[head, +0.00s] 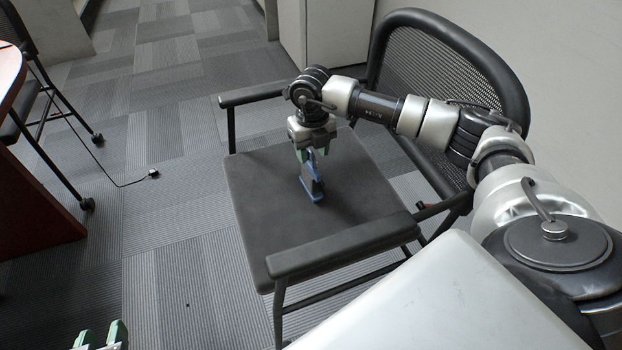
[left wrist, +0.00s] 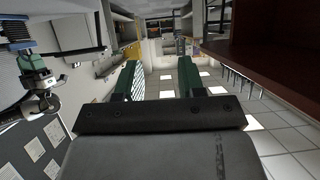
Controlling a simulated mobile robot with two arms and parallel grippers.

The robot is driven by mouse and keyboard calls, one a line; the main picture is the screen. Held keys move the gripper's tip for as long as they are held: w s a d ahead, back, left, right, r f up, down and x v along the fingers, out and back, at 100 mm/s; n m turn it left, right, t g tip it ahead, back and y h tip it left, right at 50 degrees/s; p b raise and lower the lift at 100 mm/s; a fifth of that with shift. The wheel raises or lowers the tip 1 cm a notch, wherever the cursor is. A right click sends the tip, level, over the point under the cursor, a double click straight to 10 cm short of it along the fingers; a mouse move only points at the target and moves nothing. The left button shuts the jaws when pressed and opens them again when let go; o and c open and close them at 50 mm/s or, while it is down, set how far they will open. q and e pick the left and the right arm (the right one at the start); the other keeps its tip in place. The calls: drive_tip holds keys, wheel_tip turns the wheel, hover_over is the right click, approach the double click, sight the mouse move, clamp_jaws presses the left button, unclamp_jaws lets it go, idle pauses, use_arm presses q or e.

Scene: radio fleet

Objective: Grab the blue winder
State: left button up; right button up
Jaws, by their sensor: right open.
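The blue winder (head: 313,187) stands upright on the dark seat of the chair (head: 263,205). My right gripper (head: 310,155) points down right over it, with its green fingers at the winder's upper part. It is open; the view is too small to tell whether a finger touches the winder. My left gripper (head: 100,336) shows only its green fingertips at the bottom left of the head view, well away from the chair. In the left wrist view its two fingers (left wrist: 160,72) are apart with nothing between them.
The chair has a left armrest (head: 262,92), a front armrest (head: 340,245) and a mesh backrest (head: 440,70) around the seat. A wooden table (head: 30,215) stands at the left, with a black cable (head: 105,175) on the carpet. The carpet between is mostly clear.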

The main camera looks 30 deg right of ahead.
sight(311, 163)
drive_tip(key=f+b, duration=0.1)
drive_tip(key=f, duration=0.2)
drive_tip(key=shift+s+a+f, duration=0.1)
drive_tip(key=shift+a+f, duration=0.1)
drive_tip(key=shift+f, duration=0.25)
use_arm(q)
drive_tip(key=r+t, duration=0.1)
drive_tip(key=w+r+t, duration=0.1)
drive_tip(key=d+r+t+h, duration=0.1)
drive_tip(key=shift+w+r, duration=0.25)
drive_tip(key=shift+w, duration=0.15)
use_arm(e)
drive_tip(key=shift+c, duration=0.4)
clamp_jaws()
